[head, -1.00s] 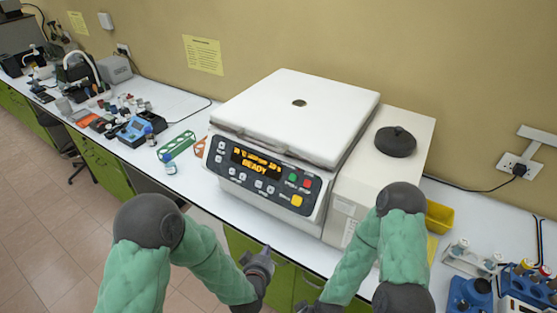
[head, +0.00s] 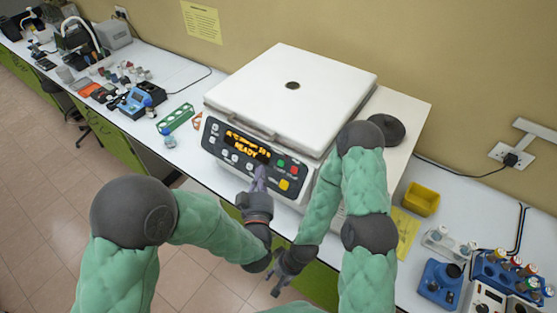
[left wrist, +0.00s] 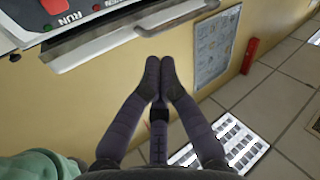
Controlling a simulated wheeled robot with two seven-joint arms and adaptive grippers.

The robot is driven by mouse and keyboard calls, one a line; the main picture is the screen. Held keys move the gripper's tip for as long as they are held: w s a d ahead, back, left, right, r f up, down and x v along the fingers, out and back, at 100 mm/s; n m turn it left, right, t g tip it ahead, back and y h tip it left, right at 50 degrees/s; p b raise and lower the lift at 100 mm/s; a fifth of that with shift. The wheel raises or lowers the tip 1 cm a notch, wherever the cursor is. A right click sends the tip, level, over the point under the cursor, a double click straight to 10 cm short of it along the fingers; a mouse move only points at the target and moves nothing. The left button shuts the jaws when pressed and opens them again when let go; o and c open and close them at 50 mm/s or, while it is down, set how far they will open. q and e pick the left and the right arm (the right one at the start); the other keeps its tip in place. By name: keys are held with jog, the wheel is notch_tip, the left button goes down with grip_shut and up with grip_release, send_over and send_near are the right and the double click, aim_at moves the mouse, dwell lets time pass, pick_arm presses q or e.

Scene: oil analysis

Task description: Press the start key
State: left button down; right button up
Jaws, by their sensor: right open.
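The white centrifuge-like machine (head: 295,92) has a dark front panel (head: 232,160) with an orange display reading READY. On the panel's right are a green key (head: 281,161), a red key (head: 295,169) and a yellow key (head: 284,185). The key labels are too small to read in the head view. My left gripper (head: 260,175) is in front of the panel's lower edge, left of the yellow key. In the left wrist view its fingertips (left wrist: 160,75) meet with nothing between them. My right gripper (head: 284,270) is open and empty, low in front of the bench.
A yellow bin (head: 422,198) and racks of vials (head: 505,270) stand on the bench at right. A green rack (head: 175,118) and a small bottle (head: 169,140) stand left of the machine.

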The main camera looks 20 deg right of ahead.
aim_at(281, 163)
pick_arm(q)
jog(key=w+d+f+b, duration=0.1)
jog(key=w+d+f, duration=0.1)
jog(key=w+d+f+b, duration=0.2)
jog(key=d, duration=0.1)
jog(key=shift+w+d+f, duration=0.1)
jog(key=shift+d+f, duration=0.1)
jog(key=shift+f, duration=0.15)
jog(key=shift+w+d+f+b, duration=0.1)
jog(key=shift+w+d+b, duration=0.15)
jog(key=shift+b, duration=0.1)
dwell(1.5)
jog(key=shift+w+d+f+b, duration=0.2)
jog(key=shift+d+b, duration=0.1)
jog(key=shift+b, duration=0.25)
